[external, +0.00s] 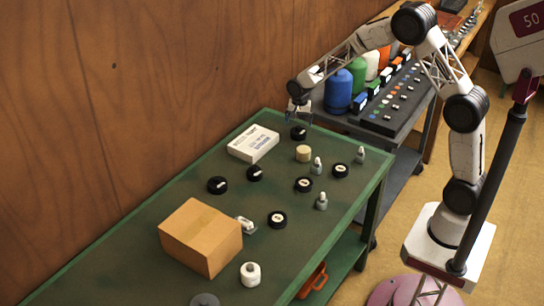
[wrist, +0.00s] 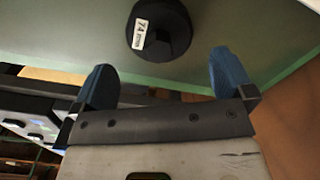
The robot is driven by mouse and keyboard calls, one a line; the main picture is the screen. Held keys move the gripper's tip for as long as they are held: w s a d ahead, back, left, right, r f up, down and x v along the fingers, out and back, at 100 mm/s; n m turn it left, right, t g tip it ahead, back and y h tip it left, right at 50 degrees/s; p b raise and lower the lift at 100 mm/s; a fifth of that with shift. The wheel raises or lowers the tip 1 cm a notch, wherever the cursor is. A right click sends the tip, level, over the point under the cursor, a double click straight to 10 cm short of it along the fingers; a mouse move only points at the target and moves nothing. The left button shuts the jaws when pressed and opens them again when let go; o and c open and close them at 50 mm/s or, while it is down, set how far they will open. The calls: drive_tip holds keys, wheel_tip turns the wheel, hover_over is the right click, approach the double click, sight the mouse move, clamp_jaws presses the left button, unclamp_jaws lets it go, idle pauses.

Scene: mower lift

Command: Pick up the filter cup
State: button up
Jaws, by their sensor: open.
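A black round cup with a white label reading about "74 mm" (wrist: 165,30) lies on the green table, just beyond my fingertips in the wrist view. It looks like the black cup (external: 298,134) at the table's far end in the external view. My gripper (external: 299,108) is above the far-end cup. In the wrist view its two blue fingers (wrist: 164,80) are apart and nothing is between them.
A white box (external: 253,143) and a beige cylinder (external: 303,154) stand near the far-end cup. Small grey bottles (external: 317,166) stand at right. A cardboard box (external: 200,236) and a white roll (external: 250,274) sit nearer. A cart with coloured bottles (external: 338,91) adjoins; a wooden wall is behind.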

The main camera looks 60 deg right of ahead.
sight(300, 125)
drive_tip(key=shift+f, duration=0.5)
drive_tip(key=shift+a+f, duration=0.15)
drive_tip(key=shift+f, duration=2.45)
drive_tip(key=c, duration=0.9)
drive_tip(key=shift+c, duration=0.2)
drive_tip(key=shift+r, duration=0.15)
